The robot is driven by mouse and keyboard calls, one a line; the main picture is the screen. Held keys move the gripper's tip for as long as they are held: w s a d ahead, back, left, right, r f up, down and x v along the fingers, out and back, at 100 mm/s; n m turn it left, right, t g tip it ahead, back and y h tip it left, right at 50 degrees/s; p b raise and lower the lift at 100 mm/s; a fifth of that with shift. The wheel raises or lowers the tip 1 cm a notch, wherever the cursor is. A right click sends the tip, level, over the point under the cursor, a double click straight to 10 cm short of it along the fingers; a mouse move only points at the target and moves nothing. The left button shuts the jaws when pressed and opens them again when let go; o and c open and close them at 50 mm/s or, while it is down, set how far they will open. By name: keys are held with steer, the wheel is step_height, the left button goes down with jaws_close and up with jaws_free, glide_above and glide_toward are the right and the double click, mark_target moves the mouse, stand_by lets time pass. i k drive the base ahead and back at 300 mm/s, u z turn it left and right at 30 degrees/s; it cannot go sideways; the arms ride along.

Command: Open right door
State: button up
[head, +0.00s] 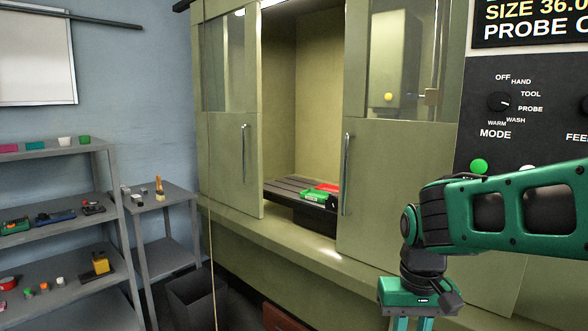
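The right door (390,190) is an olive panel with a window in its upper half and a vertical metal bar handle (346,175) along its left edge. The left door (230,150) has a similar handle (244,153). A wide gap between the doors shows the machine's inside. My gripper (411,325) points down at the bottom of the head view, right of and lower than the right door's handle, and apart from it. Its two fingers show a gap near their base, but the fingertips are cut off by the frame.
Inside lies a slotted table (290,194) with green and red items. A control panel (515,120) is at the right, partly behind my arm. Grey shelves (60,215) with small parts and a dark bin (193,300) are at the left. A ledge (300,240) runs below the doors.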

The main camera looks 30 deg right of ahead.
mark_target(386, 164)
steer(key=u, duration=0.95)
steer(key=i, duration=0.7)
steer(key=z, duration=2.05)
